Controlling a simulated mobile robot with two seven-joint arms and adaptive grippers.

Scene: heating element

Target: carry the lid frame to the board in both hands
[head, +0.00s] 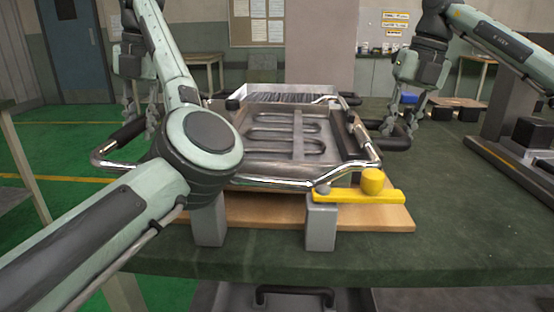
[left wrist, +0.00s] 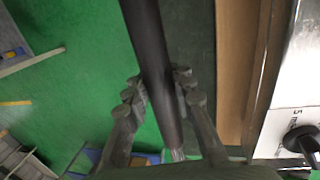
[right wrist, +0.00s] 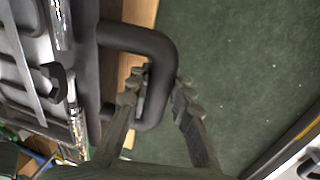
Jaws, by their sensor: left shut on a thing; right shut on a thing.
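The lid frame (head: 270,183) is a shiny metal tube frame with black side handles around a tray with looped heating bars (head: 285,130). It is over the light wooden board (head: 380,215); whether it touches the board cannot be told. My left gripper (head: 150,128) is shut on the black left handle (head: 127,133), which runs between its fingers in the left wrist view (left wrist: 153,60). My right gripper (head: 388,122) is shut on the black right handle (head: 398,141); in the right wrist view this handle (right wrist: 155,50) bends between the fingers. My left forearm hides the frame's front left part.
A dark stand (head: 505,110) is at the far right.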

